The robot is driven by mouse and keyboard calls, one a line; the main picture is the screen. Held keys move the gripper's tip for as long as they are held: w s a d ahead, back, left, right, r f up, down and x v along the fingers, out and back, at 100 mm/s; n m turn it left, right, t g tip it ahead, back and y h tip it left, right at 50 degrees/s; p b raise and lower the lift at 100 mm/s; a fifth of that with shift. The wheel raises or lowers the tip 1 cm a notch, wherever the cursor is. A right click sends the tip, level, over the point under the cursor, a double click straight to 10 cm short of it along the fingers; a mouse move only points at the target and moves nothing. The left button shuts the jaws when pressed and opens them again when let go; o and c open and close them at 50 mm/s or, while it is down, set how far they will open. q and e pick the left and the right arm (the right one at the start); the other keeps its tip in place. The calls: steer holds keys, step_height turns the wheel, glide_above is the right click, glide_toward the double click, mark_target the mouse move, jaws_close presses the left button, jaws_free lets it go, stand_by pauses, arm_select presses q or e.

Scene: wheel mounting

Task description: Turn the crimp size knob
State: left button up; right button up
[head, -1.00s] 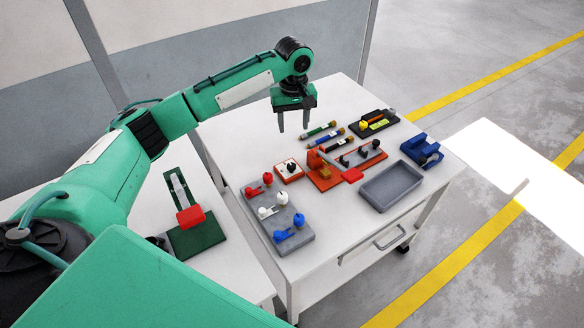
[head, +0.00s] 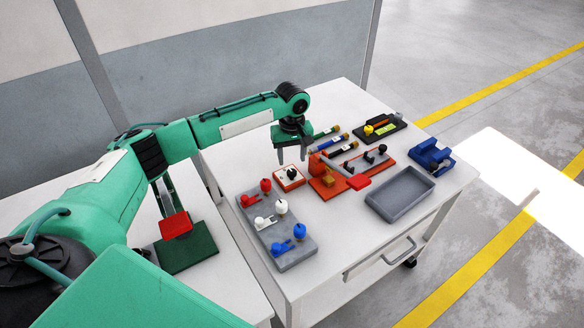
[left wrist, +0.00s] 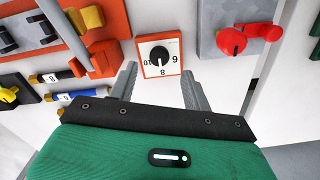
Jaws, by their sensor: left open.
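The crimp size knob (left wrist: 159,56) is a black round knob on a white dial plate (left wrist: 173,46) with an orange-red edge and printed numbers, 6, 8 and 10 among them. In the head view the knob (head: 292,173) sits on the near trolley top, left of the red crimping stand. My left gripper (head: 291,159) hangs above and just behind it, fingers pointing down. In the left wrist view my left gripper (left wrist: 158,80) is open and empty, with a finger low on each side of the dial and apart from the knob. My right gripper is out of view.
A grey board (head: 279,253) with red, white and blue parts lies in front. The red stand (head: 322,188), several pens, a grey tray (head: 378,208) and a blue vice (head: 431,154) lie to the right. A green-based lever tool (head: 190,252) stands on the left table.

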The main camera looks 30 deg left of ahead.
mark_target(291, 172)
arm_select(q)
step_height(291, 172, down, 6)
steer(key=shift+r, duration=0.15)
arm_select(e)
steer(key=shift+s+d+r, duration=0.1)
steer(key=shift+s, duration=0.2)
arm_select(q)
steer(key=c, duration=1)
steer(key=shift+o, duration=0.2)
steer(key=shift+r+p, duration=0.15)
steer(key=shift+p, duration=0.35)
steer(key=shift+r+m+p, duration=0.1)
steer(key=shift+m+p, duration=0.55)
steer(key=shift+m, duration=0.05)
steer(key=shift+m+p, duration=0.7)
steer(key=shift+p, duration=0.2)
steer(key=m+p, duration=0.2)
steer(key=m, duration=0.1)
steer(key=shift+p, duration=0.3)
steer(key=shift+a+m+p, duration=0.15)
steer(key=shift+m+p, duration=0.6)
steer(key=shift+m, duration=0.85)
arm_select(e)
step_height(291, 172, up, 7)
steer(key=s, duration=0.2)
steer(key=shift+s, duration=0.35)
arm_select(q)
steer(key=shift+f, duration=0.2)
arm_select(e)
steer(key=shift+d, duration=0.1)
